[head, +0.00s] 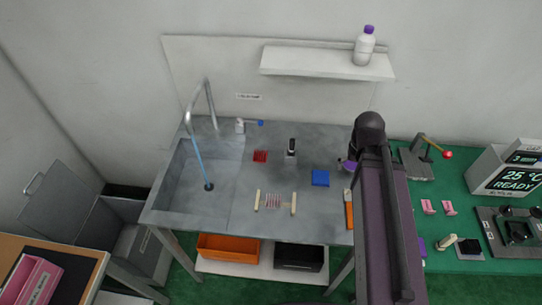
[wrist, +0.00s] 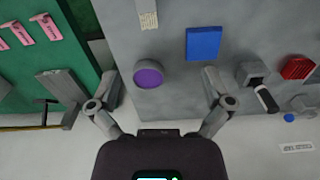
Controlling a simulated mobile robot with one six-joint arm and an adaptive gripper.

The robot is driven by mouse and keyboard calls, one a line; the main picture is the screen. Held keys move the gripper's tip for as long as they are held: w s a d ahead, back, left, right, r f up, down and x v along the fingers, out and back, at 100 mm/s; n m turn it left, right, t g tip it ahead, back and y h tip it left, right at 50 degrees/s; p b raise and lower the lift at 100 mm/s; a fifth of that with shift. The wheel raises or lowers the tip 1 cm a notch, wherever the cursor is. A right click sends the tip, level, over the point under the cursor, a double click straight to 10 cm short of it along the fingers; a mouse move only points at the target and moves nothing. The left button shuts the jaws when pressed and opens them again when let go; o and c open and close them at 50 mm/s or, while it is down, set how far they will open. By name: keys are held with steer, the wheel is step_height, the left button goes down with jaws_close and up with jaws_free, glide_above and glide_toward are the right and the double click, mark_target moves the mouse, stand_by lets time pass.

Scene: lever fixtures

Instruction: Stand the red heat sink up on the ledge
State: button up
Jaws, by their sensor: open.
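The red heat sink (head: 260,156) is a small block on the grey sink bench, right of the basin; ribs show on it in the wrist view (wrist: 298,67), at the right edge. I cannot tell for sure which side it lies on. A white wall shelf (head: 318,65), which looks like the ledge, is above the bench at the back. My gripper (wrist: 160,88) is open and empty, high over the bench's right end. The heat sink is well to the side of it. In the head view my arm hides the gripper.
A purple-capped bottle (head: 364,47) stands at the shelf's right end. On the bench are a blue block (head: 320,178), a black-handled fixture (head: 291,150), a rack (head: 275,201) and a tap (head: 207,100). A purple round lid (wrist: 148,74) is below my gripper. A green bench (head: 465,180) adjoins at right.

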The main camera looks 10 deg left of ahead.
steer(key=w+a, duration=0.5)
steer(key=a, duration=0.3)
steer(key=w+a, duration=0.5)
steer(key=a, duration=0.3)
glide_above(260, 154)
steer(key=shift+w+a, duration=0.1)
steer(key=shift+w, duration=0.05)
steer(key=shift+f, duration=0.15)
step_height(260, 154, down, 8)
steer(key=b, duration=0.8)
steer(key=shift+f+b, duration=0.15)
steer(key=shift+b, duration=0.15)
steer(key=shift+f, duration=0.1)
steer(key=shift+f+b, duration=2.5)
steer(key=shift+b, duration=0.1)
